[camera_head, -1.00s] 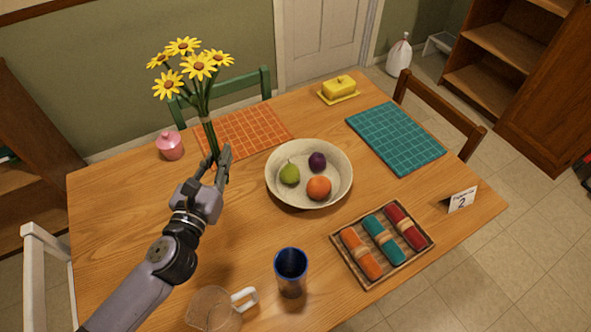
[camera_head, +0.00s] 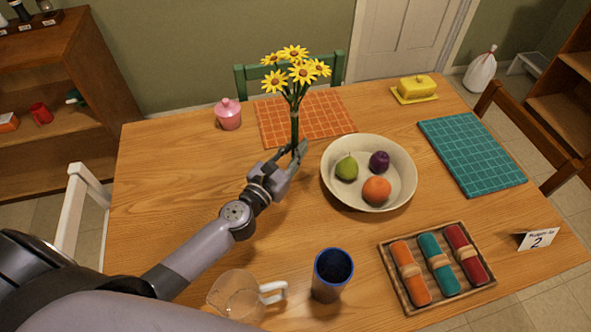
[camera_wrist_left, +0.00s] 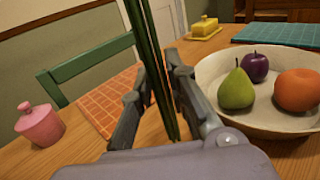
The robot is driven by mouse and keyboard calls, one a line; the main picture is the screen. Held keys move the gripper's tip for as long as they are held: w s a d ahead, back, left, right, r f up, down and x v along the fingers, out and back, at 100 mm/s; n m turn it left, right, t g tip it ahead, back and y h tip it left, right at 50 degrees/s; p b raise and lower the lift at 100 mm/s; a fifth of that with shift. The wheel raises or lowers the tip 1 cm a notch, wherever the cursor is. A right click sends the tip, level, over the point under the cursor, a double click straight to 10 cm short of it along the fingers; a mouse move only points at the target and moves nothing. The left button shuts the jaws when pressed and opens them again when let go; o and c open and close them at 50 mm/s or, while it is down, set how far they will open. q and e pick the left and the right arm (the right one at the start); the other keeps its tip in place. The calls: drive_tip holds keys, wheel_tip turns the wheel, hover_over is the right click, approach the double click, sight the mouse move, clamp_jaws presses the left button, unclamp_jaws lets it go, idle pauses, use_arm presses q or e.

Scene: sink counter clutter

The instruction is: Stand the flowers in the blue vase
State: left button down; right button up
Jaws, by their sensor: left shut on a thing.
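The flowers (camera_head: 295,75) are a bunch of yellow daisies with dark centres on long green stems. My left gripper (camera_head: 295,150) is shut on the lower stems and holds the bunch nearly upright above the table, beside the fruit bowl. In the left wrist view, the stems (camera_wrist_left: 158,60) pass between the two fingers of my left gripper (camera_wrist_left: 165,105); the blooms are out of that view. The blue vase (camera_head: 331,275) stands upright at the near side of the table, its dark mouth open and apart from the flowers. My right gripper is not in view.
A cream bowl (camera_head: 335,190) with fruit stands right of my left gripper. A clear jug (camera_head: 235,297) stands left of the vase, and a tray (camera_head: 388,263) with rolled napkins is to its right. A pink jar (camera_head: 228,117) is at the back left. The left tabletop is clear.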

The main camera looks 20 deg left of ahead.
use_arm(q)
wheel_tip(320, 180, down, 5)
drive_tip(key=b, duration=0.3)
drive_tip(key=shift+r, duration=0.15)
drive_tip(key=shift+f+b, duration=0.35)
drive_tip(key=shift+b, duration=0.1)
drive_tip(key=shift+r, duration=0.15)
drive_tip(key=shift+f, duration=0.25)
drive_tip(key=c, duration=1.6)
unclamp_jaws()
drive_tip(key=shift+r, duration=0.1)
drive_tip(key=shift+o, duration=0.2)
